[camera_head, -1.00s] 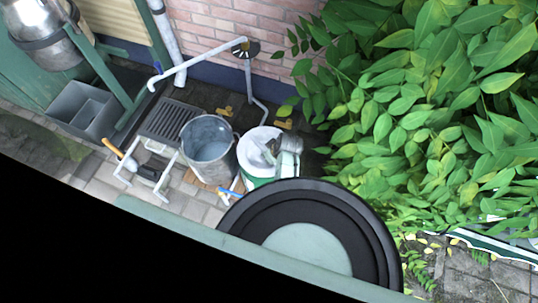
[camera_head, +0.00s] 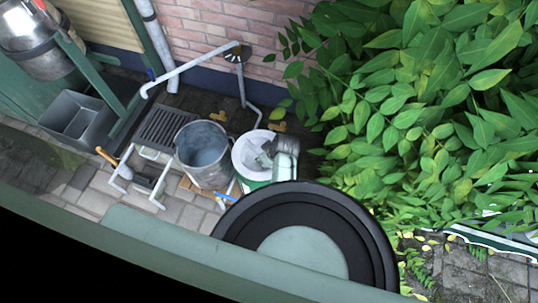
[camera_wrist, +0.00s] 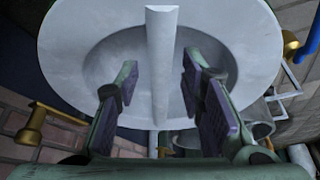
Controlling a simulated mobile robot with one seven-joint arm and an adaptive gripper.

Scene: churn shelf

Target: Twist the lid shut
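In the wrist view a round pale grey metal lid (camera_wrist: 70,45) with a sunken middle fills the upper picture. A straight raised bar (camera_wrist: 161,40) runs across it, upright in the picture. My gripper (camera_wrist: 160,76) is open, with a purple-padded finger on each side of the bar. Gaps show between the fingers and the bar in the picture; I cannot tell how deep the fingers reach. In the head view a shiny metal churn (camera_head: 32,45) stands at the upper left, cut by the edge. My gripper is not visible there.
A grey sink (camera_head: 78,115), a galvanised bucket (camera_head: 203,158) and a white-and-green tub (camera_head: 250,165) stand by the brick wall (camera_head: 205,25). A white pipe (camera_head: 190,68) juts out above the drain grate (camera_head: 165,130). Leafy plants (camera_head: 430,90) fill the right side.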

